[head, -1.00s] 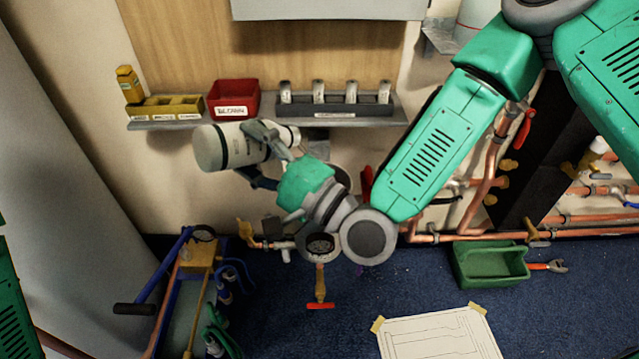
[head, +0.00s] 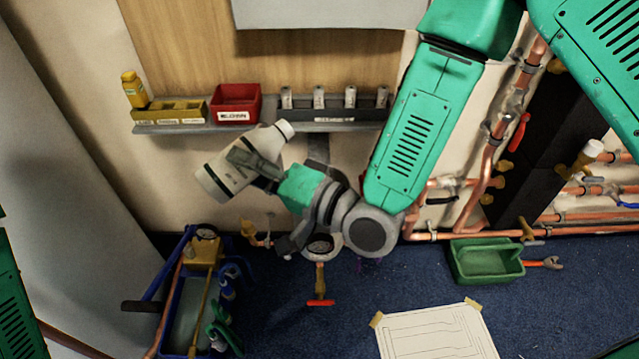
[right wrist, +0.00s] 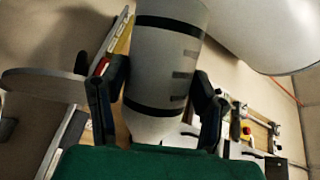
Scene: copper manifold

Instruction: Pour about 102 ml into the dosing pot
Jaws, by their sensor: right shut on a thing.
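My right gripper (head: 248,163) is shut on a white bottle (head: 213,181) with dark bands, in front of the wall below the shelf. The bottle is tilted, its narrow white end up to the right and its broad end down to the left. In the right wrist view the bottle (right wrist: 168,65) sits between the two dark fingers of the gripper (right wrist: 157,90). I cannot make out a dosing pot for certain. A large pale rounded body (right wrist: 265,35) stands close by the bottle there; I cannot tell what it is. My left gripper is out of view.
The wall shelf (head: 175,128) carries a yellow bottle (head: 134,90), yellow bins (head: 178,112), a red bin (head: 234,104) and a dark rack (head: 335,115). Copper pipes (head: 460,236) run at right. A green tray (head: 483,262) and a blue trolley (head: 190,300) stand on the floor.

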